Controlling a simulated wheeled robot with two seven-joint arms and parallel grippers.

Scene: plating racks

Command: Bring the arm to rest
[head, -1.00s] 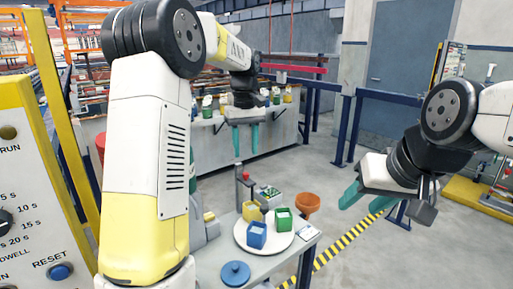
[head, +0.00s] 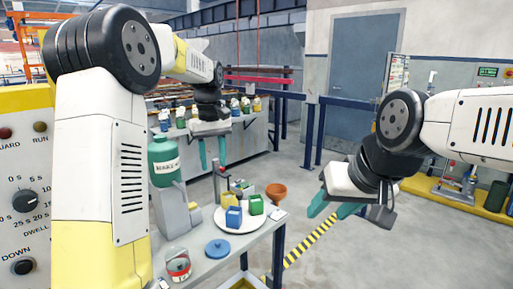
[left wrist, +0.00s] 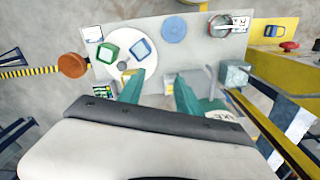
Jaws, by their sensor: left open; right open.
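My left arm comes in from the left in the head view, and its left gripper (head: 212,152) hangs above the far side of the small grey table (head: 207,265). Its teal fingers point down, apart and empty. In the left wrist view the same open fingers (left wrist: 160,90) reach over the table, with nothing between them. My right gripper (head: 335,204) is at the right of the head view, clear of the table. Its teal fingers are open and empty, pointing down and left over the floor.
A white round plate (head: 240,226) holds a blue box (head: 233,217) and a green box (head: 256,205). A control panel (head: 25,190) is at left.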

